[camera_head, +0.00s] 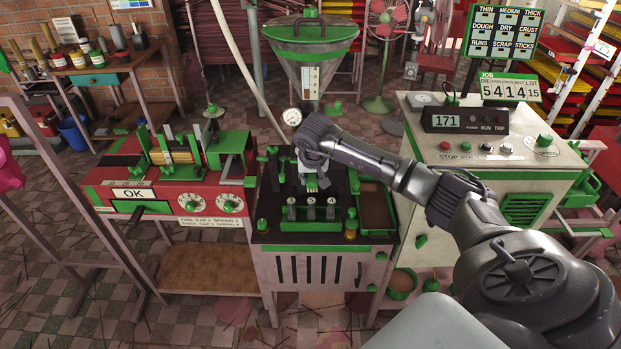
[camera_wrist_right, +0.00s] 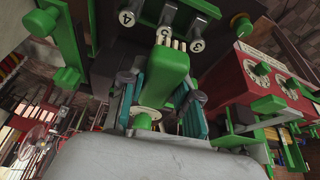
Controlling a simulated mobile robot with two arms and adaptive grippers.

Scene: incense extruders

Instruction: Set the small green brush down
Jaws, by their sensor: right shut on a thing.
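My right gripper (camera_head: 314,172) reaches in from the right over the dark top of the middle machine. In the right wrist view its two teal fingers (camera_wrist_right: 163,100) are closed on the sides of the small green brush (camera_wrist_right: 168,78), a green block with pale bristles at its far end. The bristles point toward the numbered knobs (camera_wrist_right: 163,14). In the head view the brush is mostly hidden by the gripper, and I cannot tell whether it touches the machine top. My left gripper is not in view.
The middle machine's top (camera_head: 265,208) carries green posts, numbered knobs (camera_head: 311,213) and an amber-coloured jar (camera_head: 350,228). A tan-bottomed tray (camera_head: 376,196) is at its right. A hopper (camera_head: 306,60) stands behind. A red machine (camera_head: 160,190) is left, a pale control cabinet (camera_head: 480,165) right.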

